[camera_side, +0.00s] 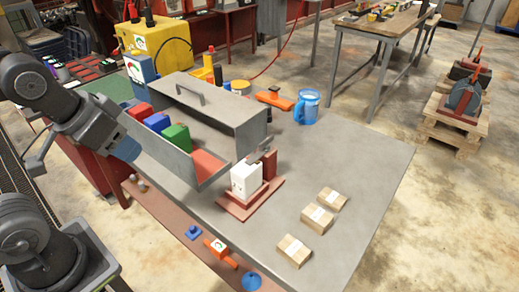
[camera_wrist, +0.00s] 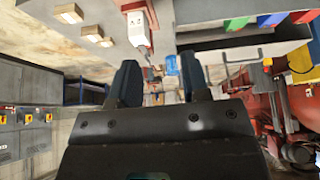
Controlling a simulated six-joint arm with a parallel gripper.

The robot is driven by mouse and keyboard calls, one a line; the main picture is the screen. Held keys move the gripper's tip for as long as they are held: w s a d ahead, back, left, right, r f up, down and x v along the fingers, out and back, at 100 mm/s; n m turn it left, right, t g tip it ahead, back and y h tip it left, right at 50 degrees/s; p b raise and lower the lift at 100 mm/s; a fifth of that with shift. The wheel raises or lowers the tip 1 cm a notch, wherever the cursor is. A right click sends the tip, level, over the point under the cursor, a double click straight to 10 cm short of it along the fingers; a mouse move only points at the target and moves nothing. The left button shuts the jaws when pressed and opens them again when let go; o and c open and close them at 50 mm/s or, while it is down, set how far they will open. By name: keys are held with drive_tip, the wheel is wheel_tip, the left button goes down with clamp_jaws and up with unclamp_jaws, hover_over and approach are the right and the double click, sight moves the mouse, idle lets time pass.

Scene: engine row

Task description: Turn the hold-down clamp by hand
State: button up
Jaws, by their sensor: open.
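A white block (camera_side: 245,179) stands upright on a red-brown base plate (camera_side: 237,211) near the front of the grey workbench. Beside its right side rises a red-brown post (camera_side: 269,164) with a small metal piece near its top, which looks like the hold-down clamp. Its exact angle is too small to tell. In the wrist view the white block (camera_wrist: 138,29) is at the top, beyond the fingers. My gripper (camera_wrist: 160,82) is open, with nothing between its two dark fingers. In the side view my gripper (camera_side: 124,147) is left of the bench parts, well apart from the clamp.
A grey metal tray (camera_side: 214,182) with blue, green and red blocks lies between my gripper and the base plate. A grey box with a handle (camera_side: 221,105) stands behind it. A blue mug (camera_side: 307,106) and several cardboard boxes (camera_side: 294,251) are on the bench.

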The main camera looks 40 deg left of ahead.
drive_tip(key=shift+c, duration=0.5)
drive_tip(key=shift+w+r, duration=0.25)
drive_tip(key=shift+c, duration=0.4)
drive_tip(key=w+r+g, duration=0.1)
drive_tip(key=w+r, duration=0.3)
drive_tip(key=w, duration=0.2)
drive_tip(key=g, duration=0.5)
hover_over(266, 139)
wheel_tip(266, 139, down, 4)
wheel_tip(266, 139, down, 13)
drive_tip(key=shift+f, duration=0.2)
drive_tip(key=shift+c, duration=0.2)
